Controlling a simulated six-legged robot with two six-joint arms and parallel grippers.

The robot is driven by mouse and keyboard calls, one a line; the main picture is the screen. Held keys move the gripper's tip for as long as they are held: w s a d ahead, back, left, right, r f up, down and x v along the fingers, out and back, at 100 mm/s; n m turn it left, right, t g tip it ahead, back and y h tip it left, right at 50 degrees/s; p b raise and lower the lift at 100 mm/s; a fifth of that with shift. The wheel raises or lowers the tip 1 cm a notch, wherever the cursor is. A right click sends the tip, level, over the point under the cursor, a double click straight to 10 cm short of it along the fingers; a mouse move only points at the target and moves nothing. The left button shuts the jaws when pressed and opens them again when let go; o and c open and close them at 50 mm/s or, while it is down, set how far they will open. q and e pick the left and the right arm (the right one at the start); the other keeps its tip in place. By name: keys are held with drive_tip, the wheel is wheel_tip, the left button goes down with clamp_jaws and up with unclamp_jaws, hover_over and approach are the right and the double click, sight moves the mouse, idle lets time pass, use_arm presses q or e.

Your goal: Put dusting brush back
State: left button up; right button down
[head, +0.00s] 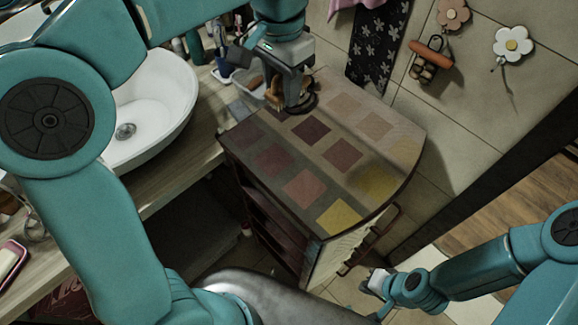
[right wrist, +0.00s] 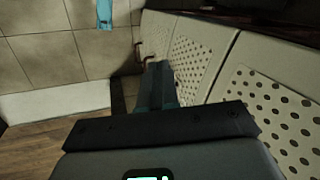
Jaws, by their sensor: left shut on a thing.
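My left gripper (head: 292,98) is low over the back edge of the patchwork-topped cabinet (head: 278,132). It is shut on a small brown and tan thing (head: 306,90), which seems to be the dusting brush; the fingers hide most of it. A dark round base or rim shows below it, at the cabinet top; I cannot tell whether it belongs to the brush or is a separate holder. My right gripper (head: 378,283) is low beside the cabinet's front right and holds nothing that I can see. In the right wrist view its fingers (right wrist: 158,88) lie close together.
A white basin (head: 150,105) and counter stand left of the cabinet. Bottles, a cup and a small clear container (head: 247,82) crowd the counter's back. Flower hooks (head: 512,43) and a dark patterned towel (head: 378,45) hang on the tiled wall. Most of the cabinet top is clear.

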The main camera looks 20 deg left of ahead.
use_arm(q)
drive_tip(key=shift+s+d+r+b, duration=0.1)
drive_tip(key=shift+s+r+b, duration=0.1)
drive_tip(key=shift+s+b, duration=0.15)
drive_tip(key=shift+w+r, duration=0.1)
drive_tip(key=shift+r, duration=0.05)
drive_tip(key=f, duration=0.5)
drive_tip(key=f+b, duration=0.1)
drive_tip(key=f, duration=0.4)
drive_tip(key=f+b, duration=0.1)
drive_tip(key=f, duration=0.4)
drive_tip(key=shift+s+d+f, duration=0.1)
drive_tip(key=shift+s, duration=0.2)
drive_tip(key=f, duration=0.4)
drive_tip(key=shift+w+f, duration=0.2)
drive_tip(key=shift+s+r, duration=0.1)
drive_tip(key=shift+s, duration=0.05)
use_arm(e)
drive_tip(key=f, duration=0.4)
drive_tip(key=shift+w+f, duration=0.2)
drive_tip(key=shift+f, duration=0.05)
use_arm(q)
drive_tip(key=shift+f, duration=0.25)
drive_tip(key=o, duration=0.9)
drive_tip(key=shift+c, duration=0.2)
drive_tip(key=shift+o, duration=0.8)
use_arm(e)
drive_tip(key=shift+f, duration=0.1)
